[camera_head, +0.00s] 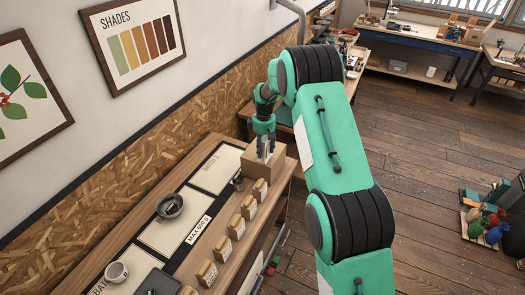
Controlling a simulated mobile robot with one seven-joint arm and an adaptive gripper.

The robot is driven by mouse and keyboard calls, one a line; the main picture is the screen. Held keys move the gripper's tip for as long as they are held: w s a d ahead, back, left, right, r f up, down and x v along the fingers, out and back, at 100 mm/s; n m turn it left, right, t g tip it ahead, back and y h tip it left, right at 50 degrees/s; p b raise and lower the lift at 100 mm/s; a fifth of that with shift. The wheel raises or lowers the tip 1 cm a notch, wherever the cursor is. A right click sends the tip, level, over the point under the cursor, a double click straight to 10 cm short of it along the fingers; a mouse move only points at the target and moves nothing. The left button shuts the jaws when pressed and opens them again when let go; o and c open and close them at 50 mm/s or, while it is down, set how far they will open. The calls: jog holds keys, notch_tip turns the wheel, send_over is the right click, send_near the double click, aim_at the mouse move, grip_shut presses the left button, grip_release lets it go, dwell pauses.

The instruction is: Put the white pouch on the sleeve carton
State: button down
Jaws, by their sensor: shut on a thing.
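My gripper (265,149) is at the far end of the wooden bench, above a brown carton (262,169) that I take for the sleeve carton. It is shut on a small whitish thing, which I take for the white pouch (267,152). The fingers cover most of the pouch. It is at the top of the carton; I cannot tell whether it touches it.
Several small brown bags (236,227) with pale labels line the bench's right edge. A dark cup (239,182) stands near the carton. The wall borders the bench on the left.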

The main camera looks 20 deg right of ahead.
jog(key=shift+w+d, duration=0.15)
jog(key=shift+w, duration=1.05)
jog(key=shift+f, duration=0.1)
jog(key=shift+f+p, duration=0.55)
jog(key=shift+f, duration=1.15)
jog(key=shift+f, duration=0.15)
jog(key=c, duration=0.8)
grip_release()
jog(key=shift+s, duration=0.1)
notch_tip(320, 180, up, 12)
jog(key=shift+s+r+b, duration=0.1)
jog(key=shift+r+b, duration=0.05)
jog(key=shift+b, duration=0.8)
